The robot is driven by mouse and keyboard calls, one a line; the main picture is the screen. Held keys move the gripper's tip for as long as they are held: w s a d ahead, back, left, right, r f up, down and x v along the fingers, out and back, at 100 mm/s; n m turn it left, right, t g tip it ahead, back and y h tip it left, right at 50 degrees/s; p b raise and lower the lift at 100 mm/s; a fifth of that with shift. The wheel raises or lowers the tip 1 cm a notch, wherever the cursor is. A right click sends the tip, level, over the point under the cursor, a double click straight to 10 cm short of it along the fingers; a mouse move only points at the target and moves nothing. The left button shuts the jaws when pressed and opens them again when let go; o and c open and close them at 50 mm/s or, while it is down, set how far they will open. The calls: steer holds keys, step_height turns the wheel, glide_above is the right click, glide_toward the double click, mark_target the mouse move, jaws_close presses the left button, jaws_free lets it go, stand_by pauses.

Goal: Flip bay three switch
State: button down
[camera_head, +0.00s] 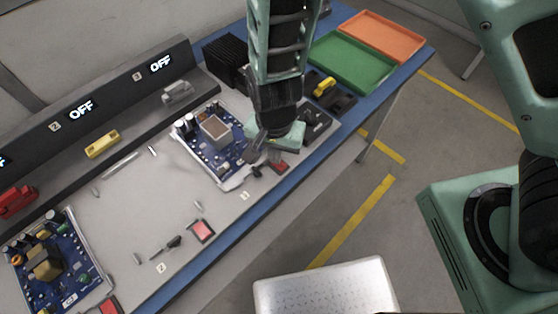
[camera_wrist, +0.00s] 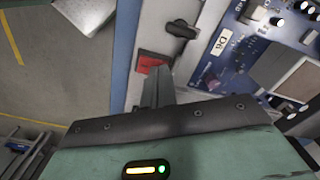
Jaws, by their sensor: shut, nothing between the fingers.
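In the head view, the bay three switch (camera_head: 257,171) is a small dark lever near the bench's front edge, beside a red square (camera_head: 281,166). The wrist view shows a black lever (camera_wrist: 180,29) and a red square (camera_wrist: 150,64). The bay three display (camera_head: 160,64) reads OFF. My gripper (camera_head: 252,153) is shut and empty, just behind the lever in the head view. In the wrist view, its fingertips (camera_wrist: 160,72) overlap the area beside the red square. Whether they touch anything is unclear.
A blue circuit board (camera_head: 208,142) with a heat sink lies left of my gripper. Bay two has another lever (camera_head: 173,243) and red square (camera_head: 203,230). Green (camera_head: 350,62) and orange (camera_head: 382,36) trays stand at the far end.

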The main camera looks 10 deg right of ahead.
steer(key=shift+r+p, duration=3.45)
steer(key=s+d+r+n+g+y, duration=0.1)
steer(key=s+r+n, duration=0.2)
steer(key=r, duration=0.4)
steer(key=s+r+n+y, duration=0.1)
steer(key=s+r+n, duration=0.25)
steer(key=r, duration=0.45)
steer(key=s+d+r+n+t+h, duration=0.1)
steer(key=s+d+r+n, duration=0.3)
steer(key=d+r+n, duration=0.2)
steer(key=shift+s+d+r, duration=0.4)
steer(key=shift+d+r, duration=0.15)
steer(key=shift+d, duration=0.05)
